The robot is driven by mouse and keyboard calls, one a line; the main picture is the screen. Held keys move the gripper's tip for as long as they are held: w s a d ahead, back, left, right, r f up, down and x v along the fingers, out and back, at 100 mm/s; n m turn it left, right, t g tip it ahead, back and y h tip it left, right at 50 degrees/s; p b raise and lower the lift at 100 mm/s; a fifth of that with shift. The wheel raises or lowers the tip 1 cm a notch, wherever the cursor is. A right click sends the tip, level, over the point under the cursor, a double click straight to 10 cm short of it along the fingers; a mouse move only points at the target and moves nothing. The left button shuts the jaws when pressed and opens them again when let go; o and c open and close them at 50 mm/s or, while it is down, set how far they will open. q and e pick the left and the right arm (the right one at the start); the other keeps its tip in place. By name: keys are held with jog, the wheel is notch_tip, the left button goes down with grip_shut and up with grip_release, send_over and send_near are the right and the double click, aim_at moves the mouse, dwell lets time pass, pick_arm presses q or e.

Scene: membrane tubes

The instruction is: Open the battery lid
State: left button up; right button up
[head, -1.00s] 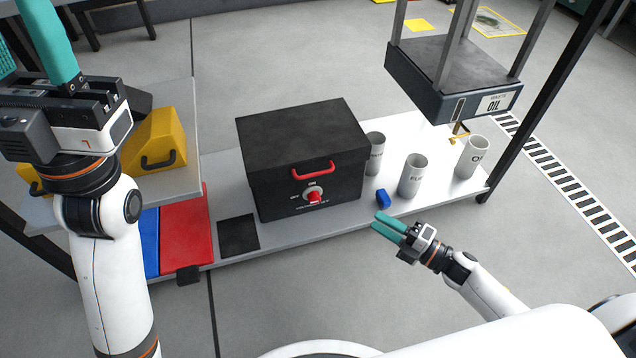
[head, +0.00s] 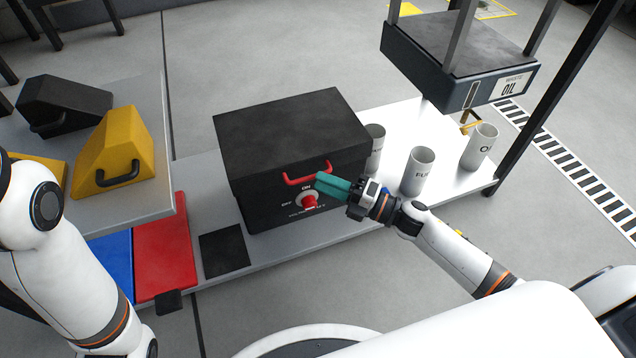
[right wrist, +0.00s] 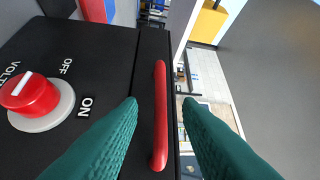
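The battery is a black box (head: 250,185) with a black lid (head: 290,128) lying flat and closed on it. A red handle (head: 308,174) is on the lid's front edge. Below it is a red knob (head: 309,201) on a white dial; both the knob (right wrist: 30,94) and the handle (right wrist: 160,115) show in the right wrist view. My right gripper (head: 320,183) is at the handle's right end. In the right wrist view its teal fingers (right wrist: 158,104) are open, one on each side of the handle, with visible gaps. My left gripper is out of view.
Grey cups (head: 417,171) stand right of the box on the white shelf (head: 460,190). An oil stand (head: 455,65) rises behind them. Yellow (head: 112,155) and black (head: 60,105) wedge blocks sit on the left table. Red (head: 165,245) and blue (head: 110,262) panels lie below.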

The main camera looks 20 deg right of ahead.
jog(key=shift+x, duration=1.2)
grip_shut()
